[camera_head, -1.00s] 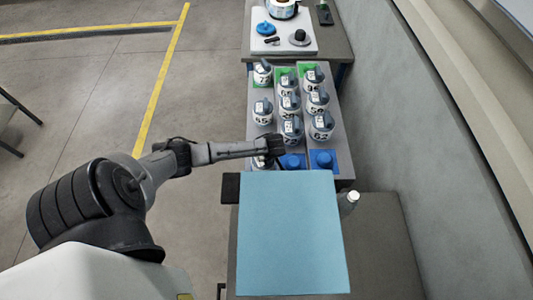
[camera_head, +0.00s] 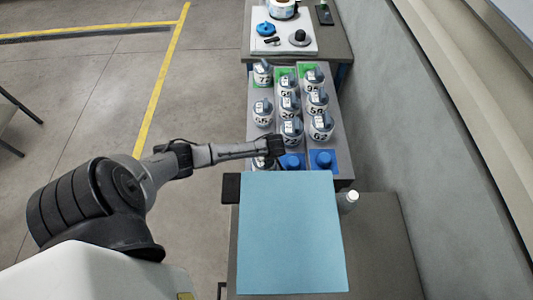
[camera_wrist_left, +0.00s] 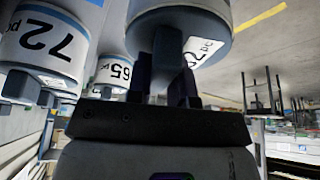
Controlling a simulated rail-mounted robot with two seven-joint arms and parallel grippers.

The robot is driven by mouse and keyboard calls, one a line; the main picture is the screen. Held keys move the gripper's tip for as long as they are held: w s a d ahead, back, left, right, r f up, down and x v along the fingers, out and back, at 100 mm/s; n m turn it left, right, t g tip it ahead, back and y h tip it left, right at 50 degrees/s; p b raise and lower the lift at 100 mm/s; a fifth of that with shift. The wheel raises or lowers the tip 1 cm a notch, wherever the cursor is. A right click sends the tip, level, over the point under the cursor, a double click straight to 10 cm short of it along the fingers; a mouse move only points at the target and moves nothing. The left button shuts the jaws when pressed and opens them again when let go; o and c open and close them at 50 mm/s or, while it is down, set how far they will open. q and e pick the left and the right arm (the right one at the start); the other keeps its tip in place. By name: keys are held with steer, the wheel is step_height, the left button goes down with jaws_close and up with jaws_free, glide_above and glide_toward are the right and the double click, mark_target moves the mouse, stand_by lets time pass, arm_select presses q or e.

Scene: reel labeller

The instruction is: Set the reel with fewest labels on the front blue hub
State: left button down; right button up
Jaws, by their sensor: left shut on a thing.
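My left gripper (camera_head: 274,148) is at the front end of the left lane in the head view. It is shut on a white reel with a dark top (camera_head: 263,162); the gripper partly hides it. In the left wrist view the held reel (camera_wrist_left: 182,18) is at the top between the fingers, its number mostly cut off. Two bare blue hubs, the middle one (camera_head: 291,161) and the right one (camera_head: 323,159), stand on blue pads at the lane fronts. Other numbered reels stand behind, such as the front right reel (camera_head: 321,127). The left lane's front pad is hidden. My right gripper is not in view.
A light blue panel (camera_head: 292,235) covers the near bench, with a small white bottle (camera_head: 349,198) beside it. Green pads (camera_head: 284,72) mark the lanes' far ends. A farther table holds a white board (camera_head: 284,44) with several parts. A wall runs along the right.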

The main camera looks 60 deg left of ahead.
arm_select(q)
steer(key=shift+f+b, duration=0.35)
steer(key=shift+f, duration=0.3)
steer(key=c, duration=1.3)
jaws_free()
steer(key=shift+r, duration=0.1)
steer(key=shift+p+v, duration=0.85)
steer(key=shift+p, duration=0.25)
steer(key=p+v, duration=0.5)
steer(key=shift+p, duration=0.35)
steer(key=p+v, duration=0.4)
steer(key=p, duration=0.1)
steer(key=shift+r, duration=0.1)
